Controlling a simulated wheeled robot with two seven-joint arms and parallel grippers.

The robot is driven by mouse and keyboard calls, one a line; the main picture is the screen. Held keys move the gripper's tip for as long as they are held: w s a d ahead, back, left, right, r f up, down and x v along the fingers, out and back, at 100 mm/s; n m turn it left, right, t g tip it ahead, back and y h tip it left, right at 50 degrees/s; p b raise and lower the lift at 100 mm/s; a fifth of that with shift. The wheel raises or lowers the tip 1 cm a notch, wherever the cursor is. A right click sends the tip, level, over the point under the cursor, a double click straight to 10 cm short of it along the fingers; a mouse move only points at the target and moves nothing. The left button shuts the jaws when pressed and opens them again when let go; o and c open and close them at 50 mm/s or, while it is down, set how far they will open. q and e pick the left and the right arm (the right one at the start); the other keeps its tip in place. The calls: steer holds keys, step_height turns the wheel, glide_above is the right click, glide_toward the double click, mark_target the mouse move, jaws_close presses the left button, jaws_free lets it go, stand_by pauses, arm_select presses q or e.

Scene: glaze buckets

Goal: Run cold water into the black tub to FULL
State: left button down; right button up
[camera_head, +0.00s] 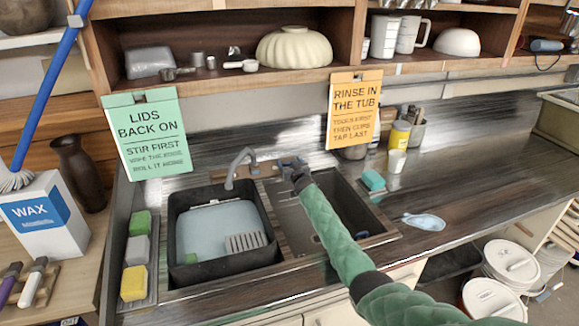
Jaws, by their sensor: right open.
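The black tub (176,222) sits in the left part of the sink. A pale bluish surface that looks like water lies in it below the rim, with a grey slotted piece and a small green block at its front. The grey tap (238,160) stands behind the sink, its spout over the tub's back edge. I cannot make out a stream from it. My right gripper (291,163) is open at the tap's base, right of the spout; its fingers are small, and it hides any handle there. I cannot tell if it touches. My left gripper is not in view.
The right basin (290,222) lies under my right arm. Sponges (134,283) line a tray left of the tub. A teal sponge (373,180), white cup (396,160) and blue spoon rest (424,222) are on the right counter. A shelf and hanging signs (353,110) are above.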

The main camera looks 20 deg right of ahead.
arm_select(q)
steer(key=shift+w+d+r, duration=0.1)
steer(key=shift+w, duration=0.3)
arm_select(e)
steer(key=shift+w, duration=0.2)
